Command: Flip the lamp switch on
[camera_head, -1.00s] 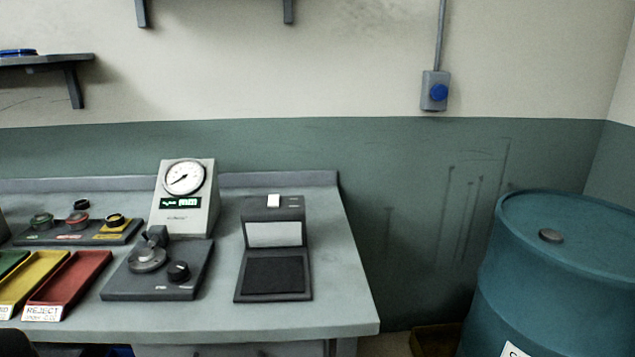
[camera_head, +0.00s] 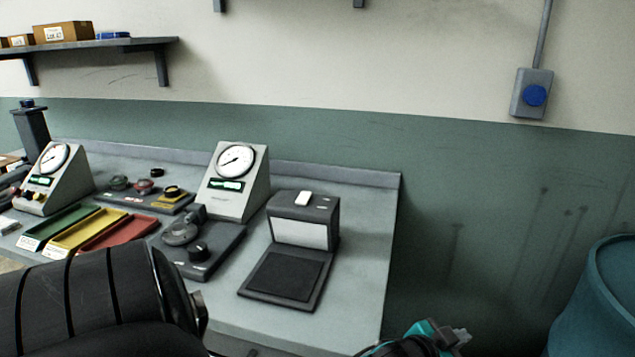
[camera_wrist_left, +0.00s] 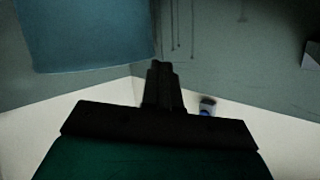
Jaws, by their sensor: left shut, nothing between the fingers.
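The dark lamp box (camera_head: 310,216) stands near the right end of the bench in the head view. It has a pale front panel (camera_head: 299,233), a flat dark pad (camera_head: 285,275) in front, and a small white switch (camera_head: 303,198) on top. I cannot tell the switch's position. My left gripper (camera_head: 460,338) is at the bottom of the head view, beyond the bench's right edge and apart from the lamp box. In the left wrist view its fingers (camera_wrist_left: 161,72) are together, with nothing held. My right gripper is not in view.
A dial gauge (camera_head: 235,165) and a dark fixture (camera_head: 210,255) stand left of the lamp box. A blue barrel (camera_head: 600,300) is at lower right. A grey wall box (camera_head: 520,105) carries a blue button (camera_head: 535,95). Coloured trays (camera_head: 85,232) lie further left.

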